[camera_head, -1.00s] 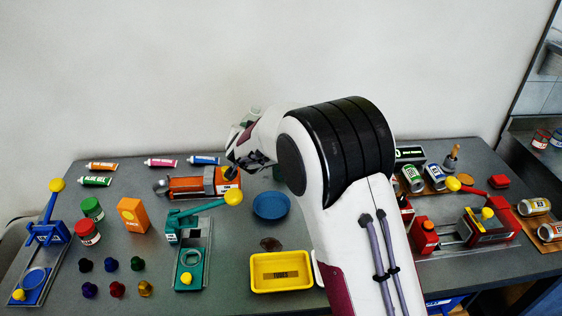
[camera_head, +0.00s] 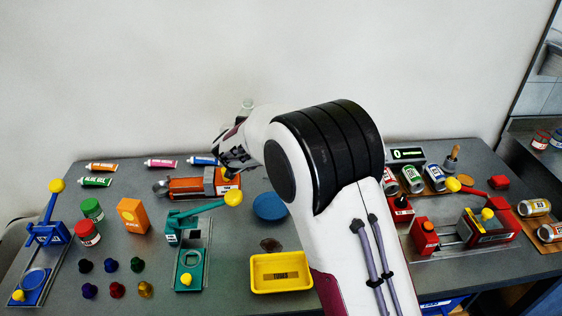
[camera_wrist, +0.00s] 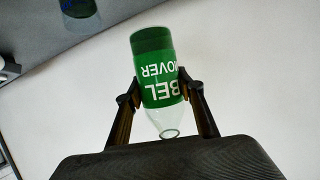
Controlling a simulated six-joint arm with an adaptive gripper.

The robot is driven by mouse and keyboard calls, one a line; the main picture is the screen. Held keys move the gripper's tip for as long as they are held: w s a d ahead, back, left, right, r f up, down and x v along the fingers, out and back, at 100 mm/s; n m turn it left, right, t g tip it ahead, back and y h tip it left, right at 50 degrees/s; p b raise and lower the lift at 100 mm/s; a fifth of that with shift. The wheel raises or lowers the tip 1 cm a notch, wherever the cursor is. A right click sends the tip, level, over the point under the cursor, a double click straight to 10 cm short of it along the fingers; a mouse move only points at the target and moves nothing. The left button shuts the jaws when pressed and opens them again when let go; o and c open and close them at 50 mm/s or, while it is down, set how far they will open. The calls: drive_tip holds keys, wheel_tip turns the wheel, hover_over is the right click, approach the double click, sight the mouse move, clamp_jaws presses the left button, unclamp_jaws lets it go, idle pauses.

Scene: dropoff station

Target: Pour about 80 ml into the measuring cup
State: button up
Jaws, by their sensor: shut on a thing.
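My gripper (camera_wrist: 161,85) is shut on a clear bottle with a green label (camera_wrist: 158,68). In the wrist view the label's letters are upside down, and the clear neck and open mouth point toward the bottom of the picture. In the head view my wrist is raised over the back of the table, and a pale piece that may be the bottle (camera_head: 247,104) shows above it. My arm hides most of it, and the fingers cannot be made out there. I cannot pick out the measuring cup in the head view; my arm covers part of the table.
An orange device (camera_head: 195,187), a teal lever press (camera_head: 190,262), a blue round dish (camera_head: 270,206) and a yellow tray (camera_head: 281,286) stand below and left of my arm. A red machine (camera_head: 480,228) and a black display reading 0 (camera_head: 407,154) are at right.

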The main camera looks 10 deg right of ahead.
drive_tip(key=shift+r+n, duration=0.4)
idle(0.3)
